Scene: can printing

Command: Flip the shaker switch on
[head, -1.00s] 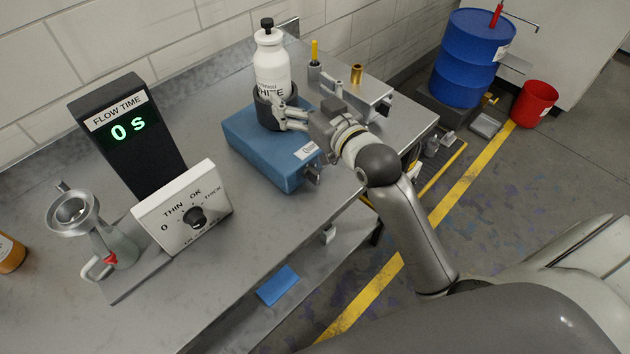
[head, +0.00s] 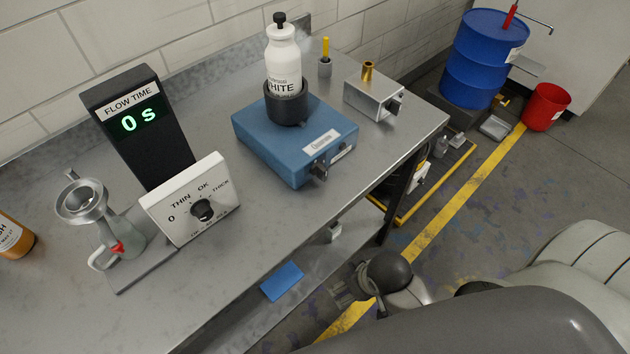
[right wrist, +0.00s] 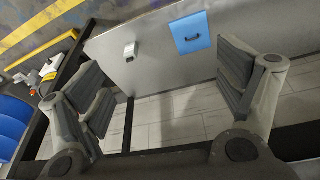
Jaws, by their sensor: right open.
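The blue shaker (head: 268,150) stands on the grey bench with a dark knob-like switch (head: 318,171) on its front face. A white bottle (head: 283,58) with a black cap sits upright in the shaker's dark cup (head: 287,104). My right arm is folded low in front of the bench in the head view, and its gripper (head: 352,290) is apart from the shaker. In the right wrist view my right gripper (right wrist: 170,95) has its fingers spread wide with nothing between them. My left gripper is in no view.
A flow time display (head: 140,120), a white dial panel (head: 192,200) and a metal cup stand (head: 95,215) stand left of the shaker. A metal box (head: 372,98) is to its right. A blue drum (head: 478,58) and red bucket (head: 545,105) are on the floor.

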